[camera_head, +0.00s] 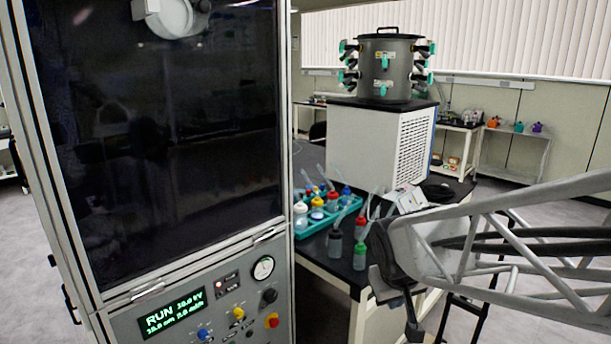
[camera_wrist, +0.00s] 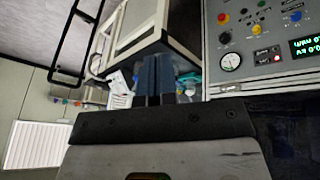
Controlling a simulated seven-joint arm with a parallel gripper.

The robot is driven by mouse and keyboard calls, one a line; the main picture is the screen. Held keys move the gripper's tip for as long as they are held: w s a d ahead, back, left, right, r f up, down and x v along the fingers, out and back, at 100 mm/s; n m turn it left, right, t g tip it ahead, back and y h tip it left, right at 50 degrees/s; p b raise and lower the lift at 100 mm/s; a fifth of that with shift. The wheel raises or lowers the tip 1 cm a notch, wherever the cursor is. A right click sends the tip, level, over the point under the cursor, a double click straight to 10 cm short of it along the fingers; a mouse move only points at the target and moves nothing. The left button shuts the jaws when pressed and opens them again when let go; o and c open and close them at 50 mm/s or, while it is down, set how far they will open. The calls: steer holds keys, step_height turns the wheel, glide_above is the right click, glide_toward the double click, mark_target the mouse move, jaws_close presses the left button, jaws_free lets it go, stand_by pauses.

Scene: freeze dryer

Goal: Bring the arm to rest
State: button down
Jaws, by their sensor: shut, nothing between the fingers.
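My gripper shows in the wrist view (camera_wrist: 157,62), its two dark fingers side by side and closed together with nothing between them. The fingertips cannot be made out there. I cannot tell whether the arm touches anything.
A tall cabinet (camera_head: 165,150) with a dark window and a lit RUN display (camera_head: 172,312) stands at left. The black-topped bench (camera_head: 318,250) holds a teal tray (camera_head: 312,229) of bottles, loose bottles and a white freeze dryer (camera_head: 365,145) with a steel drum (camera_head: 388,68).

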steer(key=s+r+m, duration=0.1)
steer(key=s, duration=0.7)
steer(key=s+d+r+m+g+y, duration=0.1)
steer(key=s, duration=0.7)
steer(key=shift+s+d+r+m+g, duration=0.2)
steer(key=shift+d+r+m+g, duration=0.1)
steer(key=shift+r, duration=0.05)
stand_by(0.9)
